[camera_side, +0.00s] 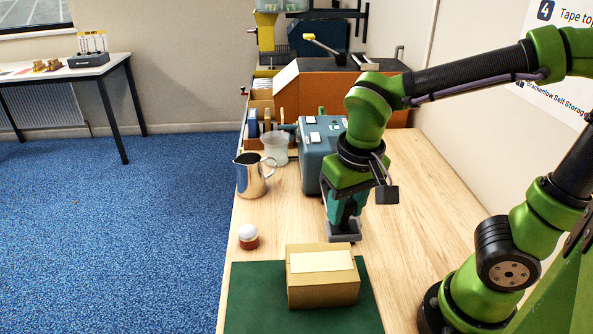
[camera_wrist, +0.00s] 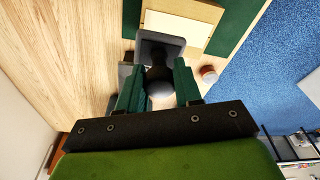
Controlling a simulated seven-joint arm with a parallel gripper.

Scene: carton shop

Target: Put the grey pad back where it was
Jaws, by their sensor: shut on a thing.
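The grey pad (camera_side: 343,237) has a flat, squarish foot and a darker stem with a rounded knob. My gripper (camera_side: 345,212) points down and is shut on its stem, with the foot below the fingers. In the wrist view the pad (camera_wrist: 172,42) shows beyond the two green fingers (camera_wrist: 159,78), one on each side of the stem. The pad is just behind the closed carton (camera_side: 322,290), over bare wood. I cannot tell whether its foot touches the bench.
The carton, with a pale label on top, sits on a green mat (camera_side: 248,305). A small red-and-white jar (camera_side: 248,237) stands at the left. A metal jug (camera_side: 252,177), a clear beaker (camera_side: 275,148) and a blue-grey machine (camera_side: 320,150) stand behind. Bare bench (camera_side: 420,210) lies right.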

